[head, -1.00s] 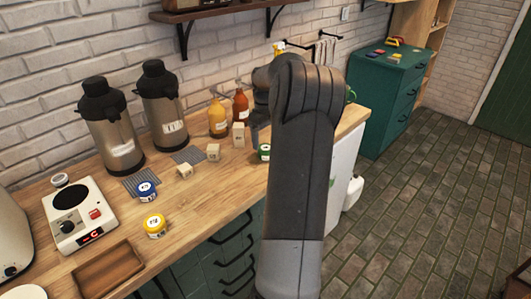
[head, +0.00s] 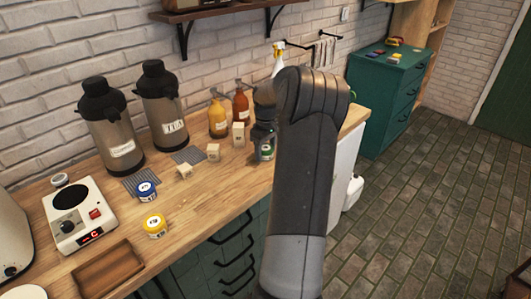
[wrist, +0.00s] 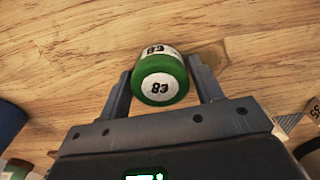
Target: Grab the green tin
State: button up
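The green tin (wrist: 161,84) has a white label and stands on the wooden counter. In the wrist view it lies between the two fingers of my gripper (wrist: 159,66), with narrow gaps at its sides. In the head view the green tin (head: 267,152) is at the counter's right part, partly covered by my gripper (head: 263,137), which reaches down over it. My gripper is open around the tin. Whether a finger touches it is hard to tell.
Wooden cubes (head: 213,152) stand left of the tin. Behind are yellow (head: 218,120) and red (head: 241,106) bottles. A blue tin (head: 146,191) and a yellow tin (head: 154,226) stand further left. The counter front is clear.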

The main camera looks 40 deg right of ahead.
jog(key=c, duration=0.7)
jog(key=shift+r, duration=0.1)
